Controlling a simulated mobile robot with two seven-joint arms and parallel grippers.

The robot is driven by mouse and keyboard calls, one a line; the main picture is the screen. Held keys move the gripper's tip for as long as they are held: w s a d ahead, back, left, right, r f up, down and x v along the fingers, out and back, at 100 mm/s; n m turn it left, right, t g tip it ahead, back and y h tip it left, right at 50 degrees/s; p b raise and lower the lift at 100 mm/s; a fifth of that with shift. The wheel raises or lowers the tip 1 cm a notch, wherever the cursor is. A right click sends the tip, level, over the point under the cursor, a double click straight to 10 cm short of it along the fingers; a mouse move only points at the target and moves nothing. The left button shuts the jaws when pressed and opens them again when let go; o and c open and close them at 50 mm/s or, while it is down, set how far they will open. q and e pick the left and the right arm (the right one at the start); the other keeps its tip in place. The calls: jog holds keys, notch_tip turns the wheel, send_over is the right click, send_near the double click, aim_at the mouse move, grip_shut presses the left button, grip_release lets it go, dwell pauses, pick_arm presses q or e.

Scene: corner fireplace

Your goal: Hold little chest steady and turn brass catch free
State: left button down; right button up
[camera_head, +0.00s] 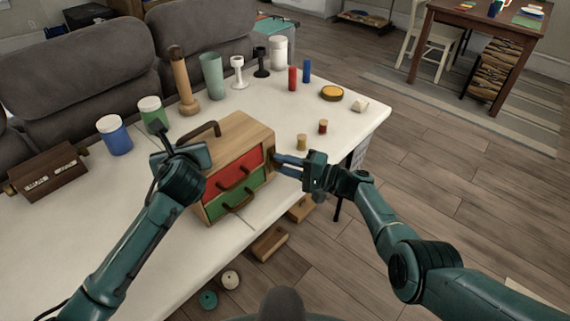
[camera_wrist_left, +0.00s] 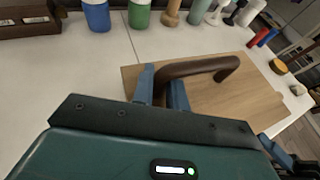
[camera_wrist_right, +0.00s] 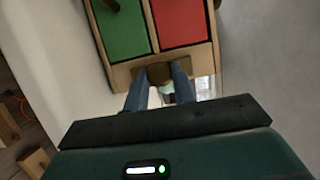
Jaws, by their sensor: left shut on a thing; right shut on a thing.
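The little chest (camera_head: 240,135) is a wooden box with a red drawer (camera_head: 240,172) above a green drawer (camera_head: 238,196). It stands on the white table, and its top also shows in the left wrist view (camera_wrist_left: 240,105). My left gripper (camera_head: 202,150) is shut on the brown top handle (camera_wrist_left: 205,66). My right gripper (camera_head: 275,161) is at the chest's right front edge, shut on the brass catch (camera_wrist_right: 159,73), a small brownish piece between its fingers in the right wrist view. The fingers hide much of the catch, so its angle is hard to tell.
The white table (camera_head: 120,200) holds a blue jar (camera_head: 114,136), a green jar (camera_head: 151,112), a brown box (camera_head: 47,172) and several small items at the back. Two small spools (camera_head: 302,142) stand right of the chest. Wooden blocks (camera_head: 269,244) lie below the front edge.

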pick_arm(q)
jog(key=shift+d, duration=0.2)
pick_arm(e)
jog(key=shift+a, duration=0.2)
jog(key=o, duration=1)
jog(key=shift+d, duration=0.1)
pick_arm(q)
jog(key=shift+a, duration=0.1)
pick_arm(e)
jog(key=shift+d, duration=0.1)
jog(key=shift+s+d, duration=0.2)
jog(key=shift+d, duration=0.35)
pick_arm(q)
jog(key=shift+a, duration=0.1)
pick_arm(e)
jog(key=v, duration=1)
jog(key=shift+s+d, duration=0.2)
jog(key=shift+d, duration=0.1)
pick_arm(q)
jog(key=c, duration=1.3)
grip_release()
